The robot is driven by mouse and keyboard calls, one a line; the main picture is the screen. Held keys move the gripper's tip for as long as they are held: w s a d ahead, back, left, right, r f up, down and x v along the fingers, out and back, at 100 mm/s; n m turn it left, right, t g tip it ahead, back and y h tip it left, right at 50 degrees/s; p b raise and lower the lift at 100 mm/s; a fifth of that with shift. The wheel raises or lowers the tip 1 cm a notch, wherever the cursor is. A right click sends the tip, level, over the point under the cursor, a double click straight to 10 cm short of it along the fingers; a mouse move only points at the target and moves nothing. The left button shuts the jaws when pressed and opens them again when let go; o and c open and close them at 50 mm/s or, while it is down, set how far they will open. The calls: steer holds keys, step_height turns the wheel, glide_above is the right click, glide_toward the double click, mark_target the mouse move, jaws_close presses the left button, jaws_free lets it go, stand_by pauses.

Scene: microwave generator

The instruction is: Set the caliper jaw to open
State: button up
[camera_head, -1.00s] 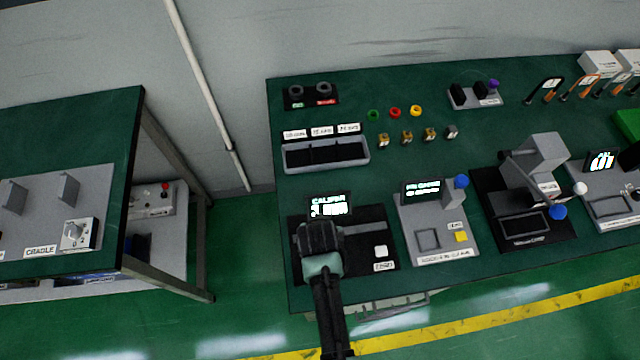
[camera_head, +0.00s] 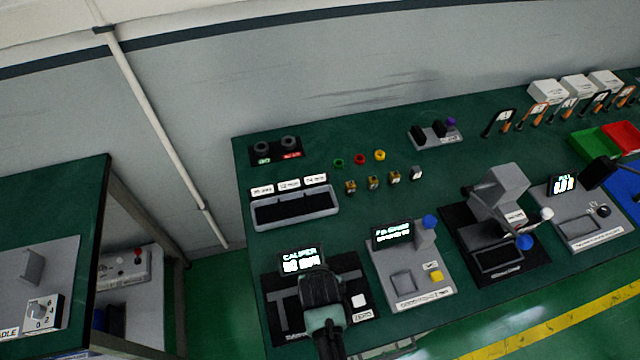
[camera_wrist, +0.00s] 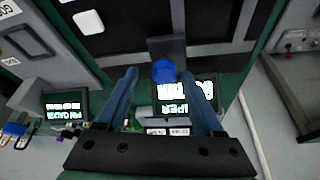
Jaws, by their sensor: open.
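The caliper station (camera_head: 286,309) is a dark panel near the front left corner of the green bench. Its display (camera_head: 301,259) is lit and reads CALIPER; the value is blurred. My gripper (camera_head: 319,276) is above the station, and its arm hides part of it. In the wrist view, my gripper (camera_wrist: 159,76) is open, with blue fingers on either side of a blue knob (camera_wrist: 164,71). The knob is in front of a grey upright plate (camera_wrist: 167,49). I cannot tell whether a finger touches the knob. The caliper display also shows in the wrist view (camera_wrist: 205,92), behind the right finger.
A pin gauge station (camera_head: 408,285) with a blue knob stands right of the caliper. A white button (camera_head: 359,301) is on the caliper panel's right side. A three-slot tray (camera_head: 296,209) lies behind. A separate bench (camera_head: 50,210) stands left across a gap.

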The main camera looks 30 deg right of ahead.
steer(key=b+v, duration=0.1)
steer(key=v, duration=1.2)
steer(key=shift+w, duration=0.15)
stand_by(0.3)
